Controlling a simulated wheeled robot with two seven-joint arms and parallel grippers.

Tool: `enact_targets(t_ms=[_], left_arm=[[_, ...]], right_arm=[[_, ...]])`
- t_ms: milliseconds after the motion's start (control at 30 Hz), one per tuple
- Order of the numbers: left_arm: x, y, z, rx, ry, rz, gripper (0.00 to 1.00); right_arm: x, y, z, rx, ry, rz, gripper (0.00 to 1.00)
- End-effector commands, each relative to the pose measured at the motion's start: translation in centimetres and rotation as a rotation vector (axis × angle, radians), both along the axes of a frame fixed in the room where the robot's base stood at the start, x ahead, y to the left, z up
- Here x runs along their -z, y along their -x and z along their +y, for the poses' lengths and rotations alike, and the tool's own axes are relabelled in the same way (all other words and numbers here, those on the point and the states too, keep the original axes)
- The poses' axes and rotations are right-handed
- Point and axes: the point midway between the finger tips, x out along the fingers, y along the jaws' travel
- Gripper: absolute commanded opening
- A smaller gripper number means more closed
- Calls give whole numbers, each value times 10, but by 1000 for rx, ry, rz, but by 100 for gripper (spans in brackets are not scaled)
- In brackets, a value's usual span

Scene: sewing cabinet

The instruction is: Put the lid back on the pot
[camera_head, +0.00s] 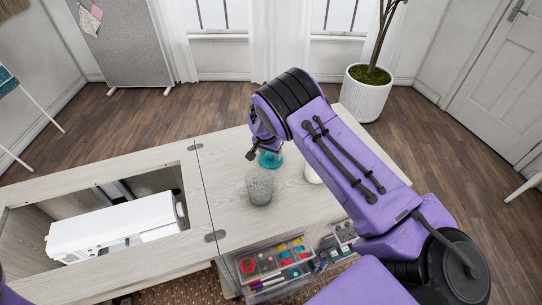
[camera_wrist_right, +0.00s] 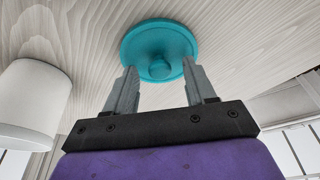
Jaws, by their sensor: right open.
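The teal round lid (camera_wrist_right: 150,42) with a small knob lies on the pale wooden table; part of it also shows in the head view (camera_head: 270,160), below my right gripper. My right gripper (camera_wrist_right: 160,66) is open and empty, its two grey fingers pointing at the lid, their tips near its edge around the knob. I cannot tell whether they touch it. A white round vessel (camera_wrist_right: 32,100), seemingly the pot, stands beside the lid; in the head view it (camera_head: 312,174) is mostly hidden by my right arm. My left gripper is out of view.
A grey textured round object (camera_head: 259,186) stands on the table near the lid. A clear box of sewing supplies (camera_head: 272,265) is at the front edge. A white sewing machine (camera_head: 115,228) sits in the cabinet recess at left. The table's left part beside the grey object is clear.

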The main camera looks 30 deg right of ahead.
Motion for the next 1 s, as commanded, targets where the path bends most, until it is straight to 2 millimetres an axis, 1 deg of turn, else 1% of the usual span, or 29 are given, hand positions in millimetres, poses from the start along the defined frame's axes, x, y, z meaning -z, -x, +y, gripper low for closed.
enact_targets(t_ms=[100, 367, 400, 467, 500, 533, 1000], left_arm=[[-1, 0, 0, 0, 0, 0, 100], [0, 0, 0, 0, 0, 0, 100], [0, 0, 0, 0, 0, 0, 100], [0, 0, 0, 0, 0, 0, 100], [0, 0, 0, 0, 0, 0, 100], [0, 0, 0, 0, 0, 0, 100], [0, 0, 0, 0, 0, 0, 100]], right_arm=[[3, -1, -1, 0, 0, -1, 55], [3, -1, -1, 0, 0, -1, 55], [3, -1, 0, 0, 0, -1, 42], [3, -1, 0, 0, 0, -1, 22], [3, -1, 0, 0, 0, -1, 9], [3, -1, 0, 0, 0, -1, 0], [2, -1, 0, 0, 0, -1, 0]])
